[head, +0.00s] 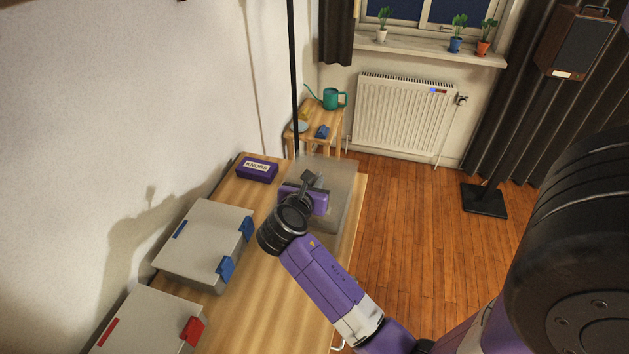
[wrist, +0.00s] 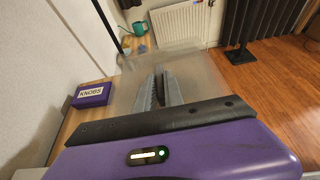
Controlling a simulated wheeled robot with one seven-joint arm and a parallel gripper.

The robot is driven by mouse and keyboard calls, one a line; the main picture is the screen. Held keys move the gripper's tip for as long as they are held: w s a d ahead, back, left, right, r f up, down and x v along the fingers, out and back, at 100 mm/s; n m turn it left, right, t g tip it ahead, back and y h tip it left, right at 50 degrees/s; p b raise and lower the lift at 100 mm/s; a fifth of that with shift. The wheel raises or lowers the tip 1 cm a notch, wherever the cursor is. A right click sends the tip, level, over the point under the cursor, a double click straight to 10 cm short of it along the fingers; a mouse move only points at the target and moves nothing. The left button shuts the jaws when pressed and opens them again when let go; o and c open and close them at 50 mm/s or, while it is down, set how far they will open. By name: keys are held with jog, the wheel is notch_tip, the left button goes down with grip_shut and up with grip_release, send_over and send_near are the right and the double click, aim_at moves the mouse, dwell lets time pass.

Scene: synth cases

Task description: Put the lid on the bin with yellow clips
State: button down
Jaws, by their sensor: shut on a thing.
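My gripper (head: 308,180) is over the far end of the wooden table. In the wrist view its two dark fingers (wrist: 160,73) are close together, shut on a translucent, frosted lid (wrist: 200,66). The lid also shows in the head view (head: 340,178), around and beyond the gripper. The gripper hides its near part. I see no yellow clips in either view. A bin with yellow clips cannot be made out; whether one stands under the lid, and whether the lid touches anything, I cannot tell.
A grey bin with blue clips (head: 203,240) and one with red clips (head: 150,325) stand nearer on the table (head: 258,300). A purple box labelled KNOBS (head: 257,170) lies by the wall. A dark upright pole (head: 293,80) rises behind. A small side table holds a green watering can (head: 331,98).

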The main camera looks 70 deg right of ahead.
jog(key=shift+f, duration=0.9)
jog(key=c, duration=1.4)
grip_release()
jog(key=shift+o, duration=0.2)
jog(key=b+v, duration=0.1)
jog(key=v, duration=0.7)
jog(key=shift+f, duration=0.1)
jog(key=shift+d, duration=0.1)
